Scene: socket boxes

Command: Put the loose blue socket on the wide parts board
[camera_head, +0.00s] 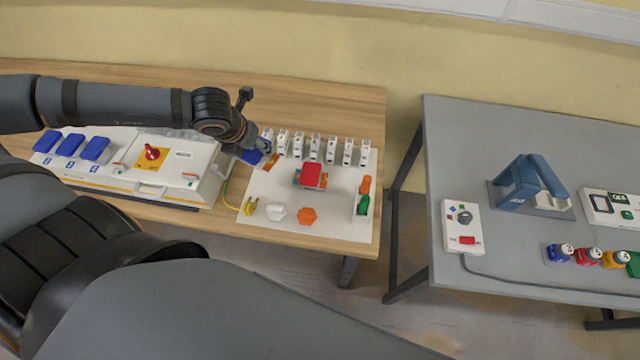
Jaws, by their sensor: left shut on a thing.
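My left gripper (262,152) reaches in from the left and is shut on the blue socket (251,157). The socket is partly hidden by the gripper and shows as a small blue patch. It is at the upper left corner of the wide white parts board (335,222); I cannot tell whether it touches the board. My right gripper is not in view.
The board carries a row of white breakers (315,147), a red block (312,176), an orange hexagonal piece (308,216) and a white piece (276,212). A white socket box (190,178) with blue covers stands left. A grey table (500,150) stands right, across a gap.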

